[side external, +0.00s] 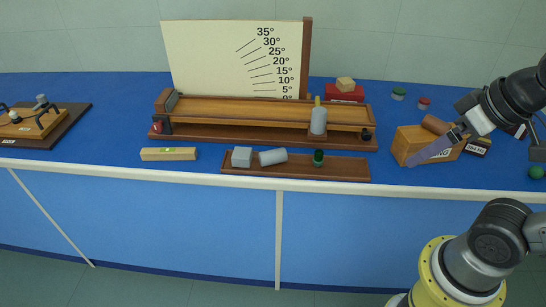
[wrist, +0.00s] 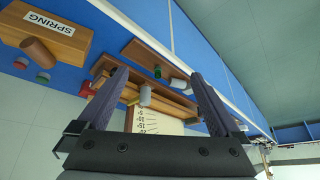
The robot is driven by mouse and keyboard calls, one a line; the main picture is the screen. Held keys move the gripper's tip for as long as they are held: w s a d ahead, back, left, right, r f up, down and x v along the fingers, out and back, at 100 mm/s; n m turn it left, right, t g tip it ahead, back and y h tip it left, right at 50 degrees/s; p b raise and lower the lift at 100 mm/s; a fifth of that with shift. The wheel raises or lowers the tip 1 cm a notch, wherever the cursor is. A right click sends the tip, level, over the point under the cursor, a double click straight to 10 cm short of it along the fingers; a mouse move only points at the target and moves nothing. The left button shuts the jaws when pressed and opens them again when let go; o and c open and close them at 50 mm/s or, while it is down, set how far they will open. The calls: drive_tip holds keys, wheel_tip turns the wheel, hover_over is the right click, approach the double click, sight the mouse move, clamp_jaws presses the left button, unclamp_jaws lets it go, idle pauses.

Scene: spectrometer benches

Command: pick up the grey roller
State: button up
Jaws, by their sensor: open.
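A light grey cylinder, which looks like the grey roller (side external: 273,157), lies on its side on the low brown tray (side external: 345,170). It sits between a grey block (side external: 242,156) and a dark green item (side external: 318,157). In the wrist view the roller (wrist: 180,86) shows between my fingers' outlines, well beyond them. Another grey cylinder (side external: 319,121) is at the right part of the long wooden ramp (side external: 235,109). My gripper (wrist: 160,74) is open and empty. In the side view it is at the right, by the wooden box, apart from the roller.
A wooden box (side external: 405,147), marked SPRING in the wrist view, stands right of the tray, with a brown cylinder (side external: 436,125) on it. A wooden bar (side external: 169,154) lies left of the tray. An angle-scale board (side external: 210,55) stands behind the ramp. Blue bench shows between tray and box.

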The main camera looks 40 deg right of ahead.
drive_tip(key=w+r+m, duration=0.2)
drive_tip(key=w+r, duration=0.6)
drive_tip(key=w, duration=0.1)
drive_tip(key=m+g, duration=0.2)
drive_tip(key=g, duration=0.3)
hover_over(273, 152)
wheel_tip(273, 152, down, 13)
drive_tip(key=shift+g, duration=0.3)
drive_tip(key=f, duration=0.9)
drive_tip(key=shift+s+a, duration=0.2)
drive_tip(key=shift+s, duration=0.1)
drive_tip(key=shift+w+d+f, duration=0.15)
drive_tip(key=shift+w+f, duration=0.05)
drive_tip(key=shift+f, duration=1.4)
drive_tip(key=shift+w+d+f, duration=0.1)
drive_tip(key=shift+w+f, duration=0.05)
drive_tip(key=shift+f, duration=1.45)
drive_tip(key=shift+c, duration=0.3)
